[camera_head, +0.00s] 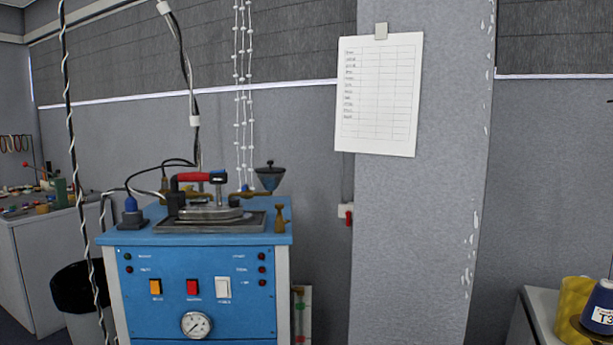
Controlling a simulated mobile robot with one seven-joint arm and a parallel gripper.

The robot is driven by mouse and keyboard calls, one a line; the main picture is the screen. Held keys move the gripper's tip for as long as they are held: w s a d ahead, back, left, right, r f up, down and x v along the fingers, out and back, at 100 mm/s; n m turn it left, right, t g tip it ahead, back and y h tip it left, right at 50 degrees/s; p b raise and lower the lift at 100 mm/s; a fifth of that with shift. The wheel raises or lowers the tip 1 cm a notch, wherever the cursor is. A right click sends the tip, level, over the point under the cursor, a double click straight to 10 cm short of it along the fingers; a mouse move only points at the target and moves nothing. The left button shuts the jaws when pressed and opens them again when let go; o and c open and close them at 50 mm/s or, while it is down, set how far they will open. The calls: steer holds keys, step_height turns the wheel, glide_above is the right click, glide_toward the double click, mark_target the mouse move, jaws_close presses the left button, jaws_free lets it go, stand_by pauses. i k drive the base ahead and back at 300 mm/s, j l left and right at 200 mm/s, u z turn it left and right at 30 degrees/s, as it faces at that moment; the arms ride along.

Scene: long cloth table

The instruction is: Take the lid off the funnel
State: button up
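A small blue-grey funnel (270,181) stands at the back right of the blue machine's top. It is a cone that narrows downward. A dark lid (270,169) with a small knob on top sits on the funnel's mouth. The funnel's lower tip meets a brownish part on the machine top. My gripper is not in view.
The blue machine (200,290) carries an iron (205,208) with a red handle on a dark plate, left of the funnel. A small brass-coloured piece (280,220) stands at the front right. Cables hang at left. A grey pillar (420,220) rises to the right.

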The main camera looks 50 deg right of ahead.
mark_target(270, 170)
steer(key=z, duration=1.4)
steer(key=i+j+u, duration=0.3)
steer(key=i, duration=0.5)
steer(key=i+u, duration=0.3)
steer(key=i, duration=0.45)
steer(key=l, duration=0.05)
